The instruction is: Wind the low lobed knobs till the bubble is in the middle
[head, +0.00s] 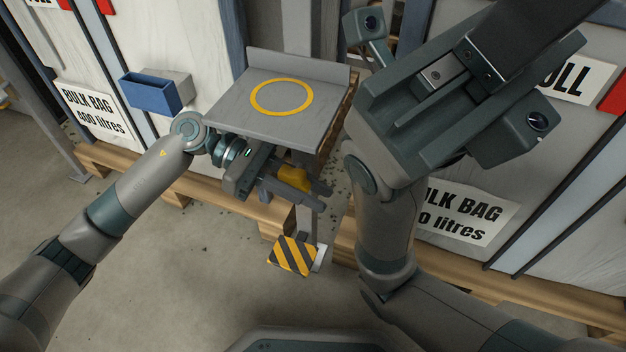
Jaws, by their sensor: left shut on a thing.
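A yellow knob (294,178) shows below the front edge of a grey platform (217,121); its lobes are hard to make out. My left gripper (308,188) reaches in from the left under the platform and is shut on the yellow knob, partly hiding it. My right gripper (455,85) is raised close to the camera at the upper right, well apart from the platform; I cannot tell how its jaws stand. No bubble can be made out, and no other knob shows.
A yellow ring (252,96) marks the platform top. A blue bin (150,94) hangs at the left. A striped yellow-black plate (293,256) is below. Bulk bags (95,108) on wooden pallets (110,161) stand behind. The concrete floor (190,265) at lower left is clear.

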